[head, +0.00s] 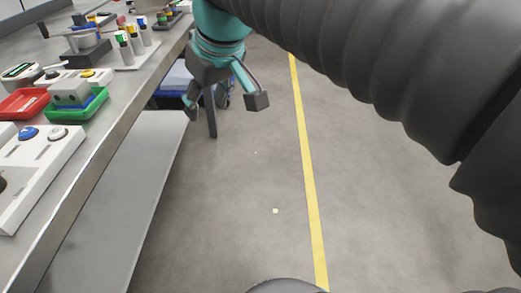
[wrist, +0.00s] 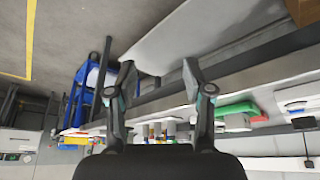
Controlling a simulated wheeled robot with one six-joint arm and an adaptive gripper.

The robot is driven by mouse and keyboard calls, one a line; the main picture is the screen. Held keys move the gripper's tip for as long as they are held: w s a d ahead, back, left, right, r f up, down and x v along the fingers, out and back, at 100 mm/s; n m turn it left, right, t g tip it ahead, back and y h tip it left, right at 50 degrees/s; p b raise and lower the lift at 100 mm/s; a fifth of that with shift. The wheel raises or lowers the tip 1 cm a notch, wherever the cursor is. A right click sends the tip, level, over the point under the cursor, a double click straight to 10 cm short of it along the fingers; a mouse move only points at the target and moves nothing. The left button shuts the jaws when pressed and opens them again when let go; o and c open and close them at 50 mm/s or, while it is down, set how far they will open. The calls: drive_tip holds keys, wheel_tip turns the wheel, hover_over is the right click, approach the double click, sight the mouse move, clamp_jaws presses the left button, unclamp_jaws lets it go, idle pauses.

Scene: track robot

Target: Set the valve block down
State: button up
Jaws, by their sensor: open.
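A grey block, which looks like the valve block (head: 70,94), sits in a green tray (head: 78,115) on the workbench at the left of the head view. The green tray also shows in the wrist view (wrist: 238,109), right of my fingers; the block is hard to make out there. My gripper (head: 226,104) is open and empty. It hangs over the aisle, off the bench's edge and to the right of the tray and block, touching neither.
A red tray (head: 24,103) lies left of the green one. A white button box (head: 42,160) stands nearer on the bench (head: 118,122). Bottles with coloured caps (head: 132,42) stand farther back. A blue cart (wrist: 84,95) is beside the bench. The floor by the yellow line (head: 305,145) is open.

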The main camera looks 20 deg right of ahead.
drive_tip(key=s+d+f+m+h, duration=0.1)
drive_tip(key=s+d+f+m, duration=0.1)
drive_tip(key=s+d+f, duration=0.2)
drive_tip(key=s+d+f+m+t, duration=0.1)
drive_tip(key=s+d+f, duration=0.3)
drive_tip(key=f, duration=0.7)
drive_tip(key=shift+s+m+h, duration=0.4)
drive_tip(key=shift+s+m, duration=0.4)
drive_tip(key=shift+s, duration=0.4)
